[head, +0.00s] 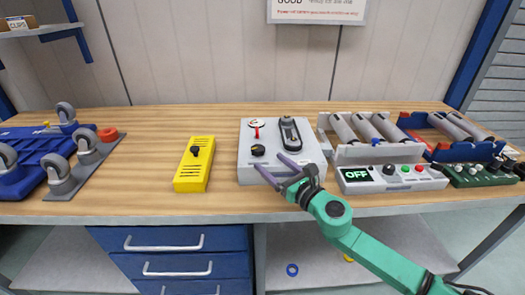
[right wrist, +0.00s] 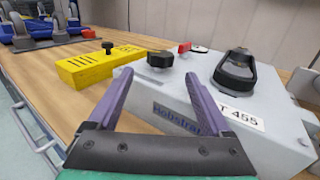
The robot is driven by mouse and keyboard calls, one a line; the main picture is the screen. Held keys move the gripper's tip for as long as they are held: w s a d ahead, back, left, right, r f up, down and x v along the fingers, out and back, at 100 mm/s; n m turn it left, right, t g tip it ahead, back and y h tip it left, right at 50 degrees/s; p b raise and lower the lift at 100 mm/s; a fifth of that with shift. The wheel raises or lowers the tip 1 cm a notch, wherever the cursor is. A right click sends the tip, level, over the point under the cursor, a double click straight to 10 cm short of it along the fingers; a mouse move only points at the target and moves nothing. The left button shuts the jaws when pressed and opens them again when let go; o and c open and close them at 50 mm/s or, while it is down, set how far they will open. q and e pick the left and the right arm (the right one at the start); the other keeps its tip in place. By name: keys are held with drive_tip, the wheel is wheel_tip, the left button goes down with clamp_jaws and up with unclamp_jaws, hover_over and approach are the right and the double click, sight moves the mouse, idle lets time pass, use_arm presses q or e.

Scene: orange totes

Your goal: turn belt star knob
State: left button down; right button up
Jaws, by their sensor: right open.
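A black knob (head: 258,150) stands on the front left of the top of a light grey box (head: 255,175) on the bench. In the right wrist view the knob (right wrist: 160,60) has a lobed, wide top. My right gripper (head: 270,166) has purple fingers and a green arm. It is open and empty at the front edge of the grey box. In the right wrist view its fingertips (right wrist: 158,76) are spread on either side of the knob's line, nearer the camera than the knob, with no contact visible. My left gripper is not in view.
A red-handled switch (head: 257,131) and a black oval fitting (head: 290,132) sit on the same box. A yellow box (head: 194,170) with a black knob stands left. A roller unit (head: 372,155) with an OFF display (head: 356,174) stands right. Caster plates (head: 90,158) lie far left.

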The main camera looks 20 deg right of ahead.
sight(262, 156)
drive_tip(key=x, duration=0.5)
drive_tip(key=shift+w+p, duration=0.15)
drive_tip(key=shift+p, duration=0.15)
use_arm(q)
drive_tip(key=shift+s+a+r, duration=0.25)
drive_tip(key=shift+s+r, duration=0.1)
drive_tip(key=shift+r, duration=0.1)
